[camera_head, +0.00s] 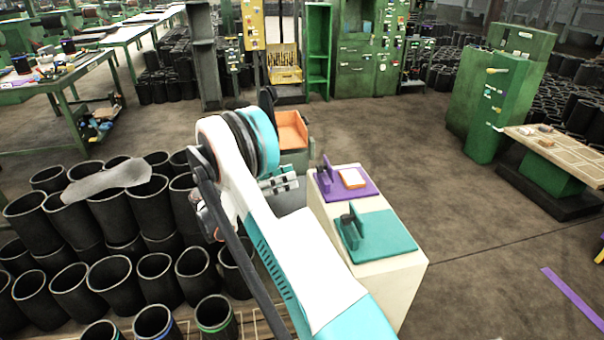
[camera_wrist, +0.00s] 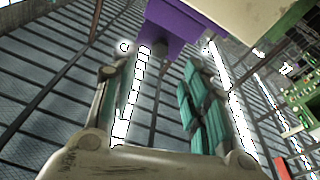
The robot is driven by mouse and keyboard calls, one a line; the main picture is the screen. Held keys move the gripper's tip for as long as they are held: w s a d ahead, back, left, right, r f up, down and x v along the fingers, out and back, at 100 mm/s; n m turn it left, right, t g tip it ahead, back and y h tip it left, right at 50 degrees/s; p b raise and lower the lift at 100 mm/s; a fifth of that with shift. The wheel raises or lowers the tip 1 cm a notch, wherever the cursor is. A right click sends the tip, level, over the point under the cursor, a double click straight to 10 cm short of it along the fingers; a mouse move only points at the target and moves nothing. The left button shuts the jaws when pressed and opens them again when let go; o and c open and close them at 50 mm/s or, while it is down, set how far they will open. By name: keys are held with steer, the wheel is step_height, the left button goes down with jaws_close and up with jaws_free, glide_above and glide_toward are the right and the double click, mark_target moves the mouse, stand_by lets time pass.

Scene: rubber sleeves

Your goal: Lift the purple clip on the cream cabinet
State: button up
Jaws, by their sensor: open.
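The cream cabinet (camera_head: 388,288) stands right of my arm in the head view. On its top, toward the back, is the purple clip (camera_head: 359,191), a flat plate with an upright part at its left and a small orange-and-white square on it. My gripper (camera_head: 287,182) is just left of the purple clip, apart from it. In the wrist view my gripper (camera_wrist: 160,62) has its two fingers spread with nothing between them. A purple part (camera_wrist: 178,28) shows beyond the fingertips, beside a cream surface (camera_wrist: 232,14). My arm hides part of the cabinet's left side.
A teal plate with an upright part (camera_head: 381,237) lies on the cabinet in front of the purple clip. An orange-topped seat or bin (camera_head: 291,130) stands behind my gripper. Many black rubber sleeves (camera_head: 118,215) crowd the left. The floor right of the cabinet (camera_head: 455,215) is clear.

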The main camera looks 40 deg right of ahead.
steer(key=shift+v, duration=2.05)
